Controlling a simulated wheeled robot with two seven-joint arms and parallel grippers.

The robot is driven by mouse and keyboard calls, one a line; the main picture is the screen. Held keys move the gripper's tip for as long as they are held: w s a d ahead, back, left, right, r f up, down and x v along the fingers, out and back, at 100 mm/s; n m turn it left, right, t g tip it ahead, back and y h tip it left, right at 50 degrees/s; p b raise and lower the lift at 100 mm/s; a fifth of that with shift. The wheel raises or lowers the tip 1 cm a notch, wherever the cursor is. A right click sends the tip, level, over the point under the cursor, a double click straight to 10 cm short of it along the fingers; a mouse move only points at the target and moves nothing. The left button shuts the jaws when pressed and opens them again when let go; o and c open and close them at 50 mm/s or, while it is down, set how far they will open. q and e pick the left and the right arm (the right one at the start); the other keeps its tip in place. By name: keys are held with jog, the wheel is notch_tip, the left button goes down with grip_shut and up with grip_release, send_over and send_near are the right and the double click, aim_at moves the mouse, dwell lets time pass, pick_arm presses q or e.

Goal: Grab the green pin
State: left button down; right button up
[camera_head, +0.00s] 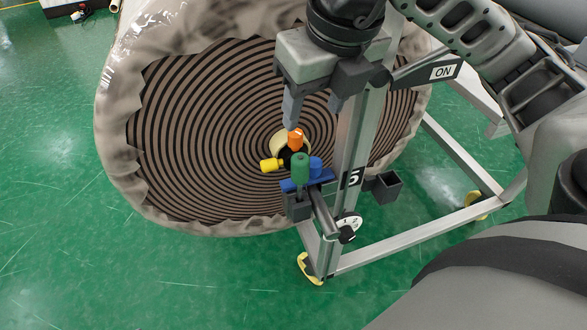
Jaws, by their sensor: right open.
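The green pin (300,168) stands upright in a blue holder (322,180) at the end of a metal stand, in front of the large wrapped roll. My right gripper (312,116) is open above it, fingers pointing down, with a clear gap down to the green pin. An orange pin (295,139) shows just under the gripper's left fingertip; I cannot tell whether they touch. A blue pin (316,166) stands right beside the green pin, and a yellow pin (270,165) points left. My left gripper is not in view.
The wrapped roll (200,130) fills the space behind the pins. A small dark open box (388,187) sits right of the post. Green floor (130,280) is clear at lower left.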

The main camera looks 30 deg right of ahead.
aim_at(301, 158)
jog(key=b+x, duration=0.1)
jog(key=x, duration=0.8)
jog(key=shift+d+f+b, duration=0.15)
jog(key=shift+f+b, duration=0.1)
jog(key=shift+b, duration=0.05)
jog(key=shift+x, duration=3.05)
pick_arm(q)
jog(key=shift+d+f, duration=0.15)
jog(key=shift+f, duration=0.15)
pick_arm(e)
jog(key=shift+s, duration=0.1)
jog(key=c, duration=1.1)
